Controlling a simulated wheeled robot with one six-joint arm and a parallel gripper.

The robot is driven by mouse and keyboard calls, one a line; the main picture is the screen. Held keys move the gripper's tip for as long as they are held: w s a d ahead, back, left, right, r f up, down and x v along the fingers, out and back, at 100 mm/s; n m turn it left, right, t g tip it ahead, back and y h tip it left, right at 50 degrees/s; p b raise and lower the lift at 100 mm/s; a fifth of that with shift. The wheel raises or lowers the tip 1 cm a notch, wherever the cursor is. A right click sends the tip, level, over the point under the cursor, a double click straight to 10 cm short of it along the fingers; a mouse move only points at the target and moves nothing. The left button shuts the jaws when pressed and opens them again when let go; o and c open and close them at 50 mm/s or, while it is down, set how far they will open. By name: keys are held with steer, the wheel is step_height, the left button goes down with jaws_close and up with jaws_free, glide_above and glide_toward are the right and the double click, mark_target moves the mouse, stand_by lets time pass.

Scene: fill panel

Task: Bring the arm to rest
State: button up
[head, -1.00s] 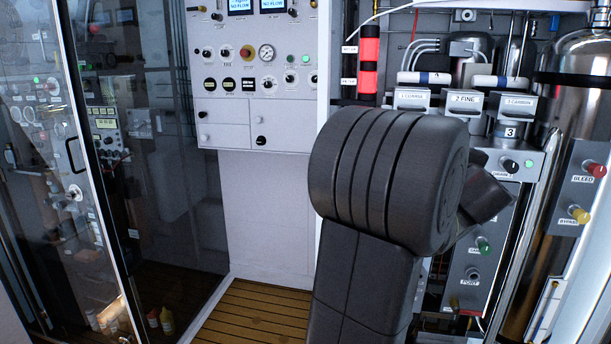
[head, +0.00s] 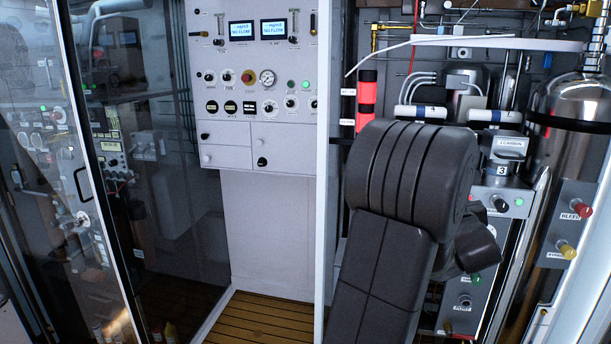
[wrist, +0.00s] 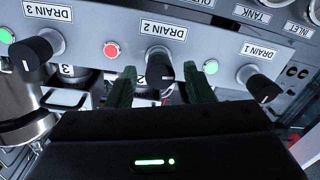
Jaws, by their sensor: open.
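My gripper (wrist: 160,88) shows in the wrist view with its two dark green fingers spread apart and nothing held between them. The black DRAIN 2 knob (wrist: 159,68) appears in the gap between the fingers; I cannot tell how far it is from the tips. The wrist view is upside down to the labels. In the head view my dark arm stands bent in front of the filter rack, and my gripper is hidden behind it.
The DRAIN 3 knob (wrist: 38,50) and DRAIN 1 knob (wrist: 258,83) flank the gripper. In the head view, a carbon filter housing (head: 507,148) and a steel cylinder (head: 575,105) stand right of my arm. A gauge panel (head: 255,130) and open wooden floor (head: 250,312) are to its left.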

steer(key=shift+d+m+p, duration=0.1)
steer(key=shift+m+p, duration=2.6)
steer(key=shift+p, duration=0.65)
